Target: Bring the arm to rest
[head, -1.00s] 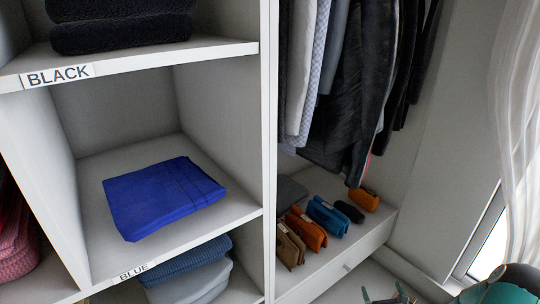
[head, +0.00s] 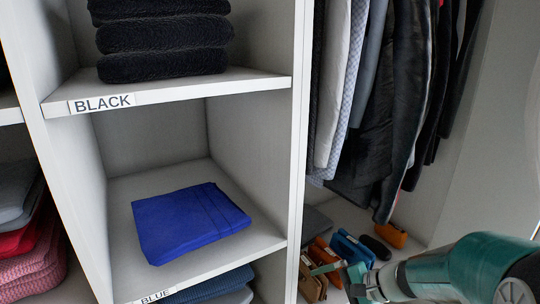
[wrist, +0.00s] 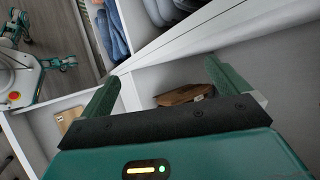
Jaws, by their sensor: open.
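A brown item (wrist: 183,95) lies in a compartment beyond the fingers. My teal arm link comes in from the right edge of the head view. A folded blue cloth (head: 190,223) lies flat in the cubby labelled BLUE, away from my gripper.
Folded black towels (head: 165,42) are stacked on the shelf (head: 200,88) labelled BLACK. A white upright panel (head: 299,140) separates the cubbies from hanging clothes (head: 385,100). Small orange, blue and brown items sit below the clothes. Pink and red folded clothes (head: 30,262) are at left.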

